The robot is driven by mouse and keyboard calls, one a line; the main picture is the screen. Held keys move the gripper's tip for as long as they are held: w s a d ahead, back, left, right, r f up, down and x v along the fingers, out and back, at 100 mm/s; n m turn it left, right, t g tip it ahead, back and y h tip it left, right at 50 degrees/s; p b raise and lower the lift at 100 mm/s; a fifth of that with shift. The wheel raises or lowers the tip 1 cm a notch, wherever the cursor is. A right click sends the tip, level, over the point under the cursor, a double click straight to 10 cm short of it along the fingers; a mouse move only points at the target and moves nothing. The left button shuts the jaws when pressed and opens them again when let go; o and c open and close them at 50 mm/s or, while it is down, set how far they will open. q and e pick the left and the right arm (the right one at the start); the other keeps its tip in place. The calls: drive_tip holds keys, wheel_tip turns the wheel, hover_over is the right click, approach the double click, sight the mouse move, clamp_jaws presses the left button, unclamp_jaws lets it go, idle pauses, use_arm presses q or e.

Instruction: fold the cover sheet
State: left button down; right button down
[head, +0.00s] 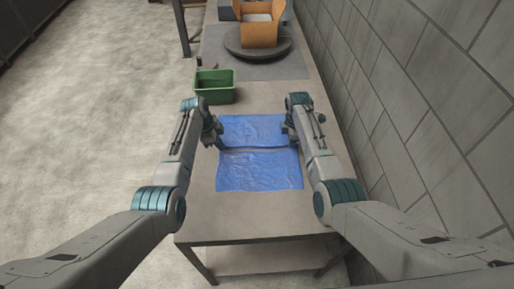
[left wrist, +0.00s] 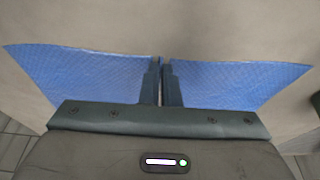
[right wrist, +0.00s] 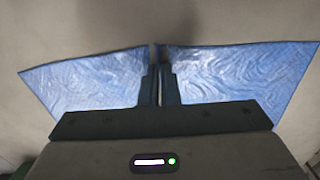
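The blue cover sheet (head: 260,172) lies wrinkled on the table, with a dark crease or ridge running across it between my two grippers. My left gripper (head: 218,145) is at the sheet's left edge and my right gripper (head: 291,139) is at its right edge, both at the line of the crease. In the left wrist view the fingers (left wrist: 161,80) are close together, with sheet (left wrist: 90,75) on both sides. The right wrist view shows the same: fingers (right wrist: 158,82) together and sheet (right wrist: 225,75) to each side. Both look shut on the sheet; the pinched cloth itself is mostly hidden.
A green bin (head: 215,86) stands beyond the sheet at the left table edge. Further back, an open cardboard box (head: 259,30) sits on a round dark turntable (head: 258,52). A block wall (head: 420,90) runs along the right. Bare table (head: 250,217) lies in front of the sheet.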

use_arm(q)
drive_tip(key=shift+r, duration=0.1)
use_arm(e)
drive_tip(key=shift+r, duration=0.1)
